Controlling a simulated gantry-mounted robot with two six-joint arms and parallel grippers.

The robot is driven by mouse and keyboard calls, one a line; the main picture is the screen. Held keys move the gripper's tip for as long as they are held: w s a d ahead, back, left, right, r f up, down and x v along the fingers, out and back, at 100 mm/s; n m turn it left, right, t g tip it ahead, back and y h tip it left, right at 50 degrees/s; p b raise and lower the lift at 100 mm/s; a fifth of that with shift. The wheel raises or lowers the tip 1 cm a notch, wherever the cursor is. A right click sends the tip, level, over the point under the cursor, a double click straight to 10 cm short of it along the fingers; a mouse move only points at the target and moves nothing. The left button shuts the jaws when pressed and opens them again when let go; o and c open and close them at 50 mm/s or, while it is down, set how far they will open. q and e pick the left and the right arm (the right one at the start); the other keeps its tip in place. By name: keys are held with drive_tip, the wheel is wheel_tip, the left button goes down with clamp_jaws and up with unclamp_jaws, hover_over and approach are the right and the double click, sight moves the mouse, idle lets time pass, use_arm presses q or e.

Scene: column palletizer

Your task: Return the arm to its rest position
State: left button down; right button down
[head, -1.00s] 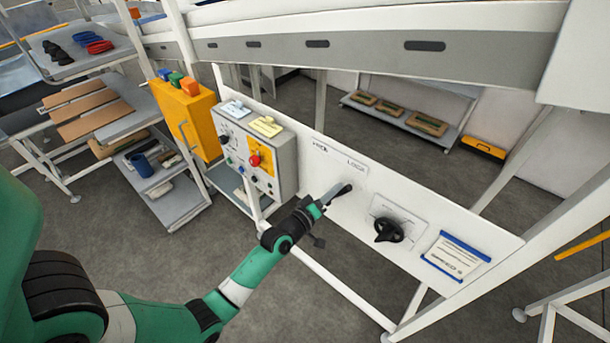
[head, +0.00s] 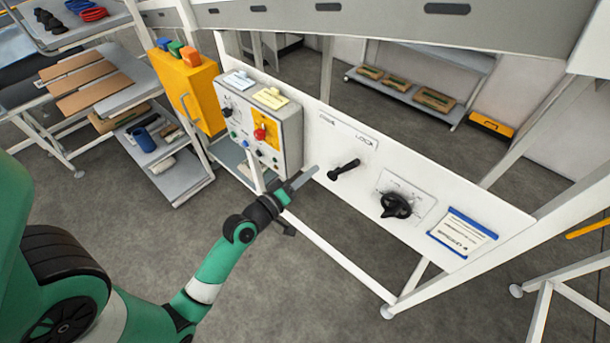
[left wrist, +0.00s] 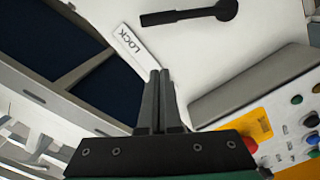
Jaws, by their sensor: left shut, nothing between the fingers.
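My left arm comes in from the left in the head view. Its gripper (head: 305,177) is shut and empty, in front of the white panel, between the control box and the black lever handle (head: 343,169). The gripper is apart from the lever. In the left wrist view the two fingers (left wrist: 158,75) are together with nothing between them. The lever also shows at the top of the left wrist view (left wrist: 195,14), clear of the fingertips. A label reading LOCK (left wrist: 130,45) is beside the fingers there. My right gripper is not in view.
The grey control box (head: 262,128) with a red button stands left of the gripper. A black rotary knob (head: 396,205) and a blue-edged sheet (head: 462,232) are on the panel to the right. A yellow cabinet (head: 192,95) stands farther left. The floor before the panel is clear.

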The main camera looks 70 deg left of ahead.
use_arm(q)
drive_tip(key=shift+s+d, duration=0.3)
drive_tip(key=shift+s, duration=0.25)
